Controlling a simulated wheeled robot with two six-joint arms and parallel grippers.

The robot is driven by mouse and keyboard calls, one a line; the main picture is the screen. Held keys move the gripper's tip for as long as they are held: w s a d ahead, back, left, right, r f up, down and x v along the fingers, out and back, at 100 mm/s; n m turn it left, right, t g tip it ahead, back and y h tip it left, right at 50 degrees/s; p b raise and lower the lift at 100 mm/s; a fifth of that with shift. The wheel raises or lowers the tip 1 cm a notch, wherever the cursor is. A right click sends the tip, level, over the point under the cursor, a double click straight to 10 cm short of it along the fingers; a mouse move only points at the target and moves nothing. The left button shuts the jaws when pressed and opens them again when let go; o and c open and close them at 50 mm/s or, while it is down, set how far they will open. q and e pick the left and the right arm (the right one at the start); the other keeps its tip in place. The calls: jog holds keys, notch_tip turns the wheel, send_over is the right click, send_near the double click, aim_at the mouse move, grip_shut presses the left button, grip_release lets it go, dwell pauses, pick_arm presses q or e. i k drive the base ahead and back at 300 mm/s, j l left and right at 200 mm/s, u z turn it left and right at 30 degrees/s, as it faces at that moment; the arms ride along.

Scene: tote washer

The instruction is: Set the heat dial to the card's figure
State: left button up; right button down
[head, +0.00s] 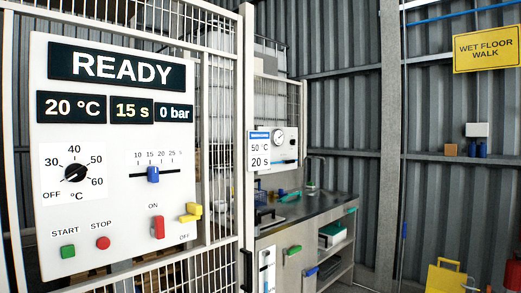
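The heat dial (75,172) is a round black knob on a white plate at the lower left of the control panel (118,215). The card (259,149), right of the panel, reads 50 °C and 20 s. The panel's temperature display (72,107) reads 20 °C. Neither of my grippers is in view, and nothing touches the dial.
The panel also has a READY display (117,67), a blue time slider (153,174) near 15, a red ON lever (159,227), a yellow lever (190,213), a green START button (67,251) and a red STOP button (103,242). A metal counter (310,208) stands at right.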

aim_at(76, 171)
jog(key=u, duration=0.9)
jog(key=i+l+u, duration=0.1)
jog(key=i+l, duration=0.15)
jog(key=i, duration=0.15)
